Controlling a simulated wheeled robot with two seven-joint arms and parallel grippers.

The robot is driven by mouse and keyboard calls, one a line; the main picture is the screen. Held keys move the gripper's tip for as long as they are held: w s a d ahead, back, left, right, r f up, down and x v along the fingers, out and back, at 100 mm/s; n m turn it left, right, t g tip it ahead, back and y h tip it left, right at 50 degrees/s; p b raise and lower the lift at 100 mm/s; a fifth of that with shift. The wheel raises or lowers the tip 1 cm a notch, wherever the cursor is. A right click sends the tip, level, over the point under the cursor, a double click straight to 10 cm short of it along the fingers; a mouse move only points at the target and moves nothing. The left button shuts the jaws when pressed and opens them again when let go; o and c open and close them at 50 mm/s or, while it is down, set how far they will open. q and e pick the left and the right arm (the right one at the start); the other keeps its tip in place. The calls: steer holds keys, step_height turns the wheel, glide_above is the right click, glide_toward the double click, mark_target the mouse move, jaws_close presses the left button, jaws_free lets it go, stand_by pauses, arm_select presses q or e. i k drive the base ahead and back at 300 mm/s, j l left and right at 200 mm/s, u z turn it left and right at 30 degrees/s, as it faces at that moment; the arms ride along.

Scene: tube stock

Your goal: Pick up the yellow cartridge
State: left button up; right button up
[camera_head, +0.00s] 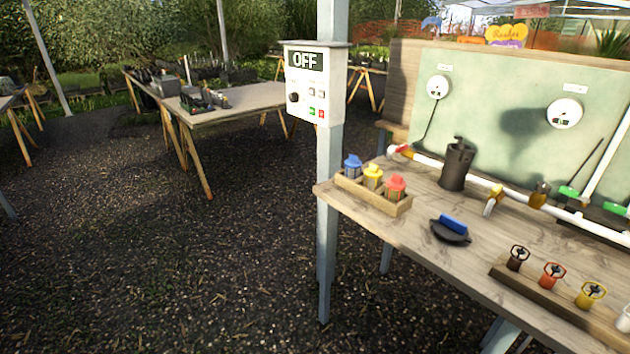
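The yellow cartridge (373,176) stands upright in a small wooden tray (380,201) at the left end of the wooden table. A blue cartridge (352,166) stands on its left and a red cartridge (396,187) on its right in the same tray. The lower parts of the cartridges are partly hidden by the tray's front wall. Neither of my grippers shows in the head view.
A pole with an OFF control box (316,85) stands just left of the wooden table (430,215). A dark cylinder (456,165) and a black item with a blue top (451,229) are near the tray. A wooden rack (540,299) holds several coloured handles. Gravel floor lies left.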

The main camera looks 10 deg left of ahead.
mark_target(373, 175)
steer(key=i+j+z, duration=0.15)
steer(key=i+j, duration=0.15)
steer(key=i+j+z, duration=0.1)
steer(key=i+j, duration=0.2)
steer(key=j, duration=0.15)
steer(key=i+j+z, duration=0.15)
steer(key=j, duration=0.25)
steer(key=i, duration=0.1)
